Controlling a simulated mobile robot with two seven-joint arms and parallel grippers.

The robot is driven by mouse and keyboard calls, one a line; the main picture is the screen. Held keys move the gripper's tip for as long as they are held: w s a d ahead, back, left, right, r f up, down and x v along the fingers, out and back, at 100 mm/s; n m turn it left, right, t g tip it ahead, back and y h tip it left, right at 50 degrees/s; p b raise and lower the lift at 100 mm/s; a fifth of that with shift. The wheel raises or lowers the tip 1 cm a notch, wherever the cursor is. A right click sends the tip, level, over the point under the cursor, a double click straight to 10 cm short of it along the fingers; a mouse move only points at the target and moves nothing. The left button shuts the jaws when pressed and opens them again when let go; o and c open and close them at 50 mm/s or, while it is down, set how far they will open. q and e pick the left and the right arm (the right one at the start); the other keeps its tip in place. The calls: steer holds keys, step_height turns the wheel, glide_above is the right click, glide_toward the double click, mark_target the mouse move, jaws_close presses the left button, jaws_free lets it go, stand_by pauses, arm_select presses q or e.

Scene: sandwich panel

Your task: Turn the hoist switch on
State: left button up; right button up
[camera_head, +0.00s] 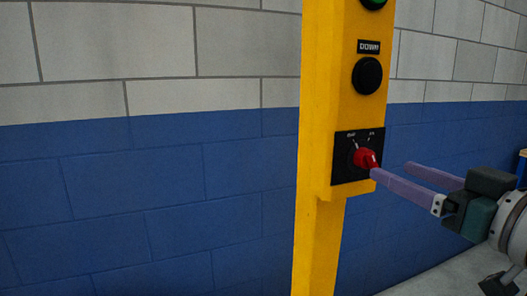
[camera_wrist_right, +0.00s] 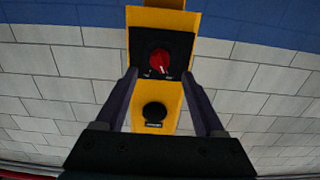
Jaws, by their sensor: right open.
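The hoist switch is a red rotary knob (camera_head: 365,158) on a black plate (camera_head: 344,172) fixed low on the yellow panel. Its small white labels are too small to read surely. In the right wrist view the red knob (camera_wrist_right: 160,62) shows ahead, framed between the finger lines. My right gripper (camera_head: 391,171) comes in from the right, open, with its two purple fingers pointing toward the panel. The near fingertip overlaps the knob's lower right in the head view; I cannot tell whether it touches. In the wrist view the open fingers (camera_wrist_right: 163,75) hold nothing. My left gripper is out of view.
The yellow post (camera_head: 318,240) carries a black DOWN button (camera_head: 367,75) and a green button (camera_head: 373,3) above the switch. A blue and white block wall (camera_head: 150,190) stands behind. Grey floor shows at the lower right.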

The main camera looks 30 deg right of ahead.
mark_target(375, 163)
steer(key=w, duration=0.5)
steer(key=shift+w+d+p, duration=0.35)
steer(key=shift+w+p, duration=0.05)
jaws_close()
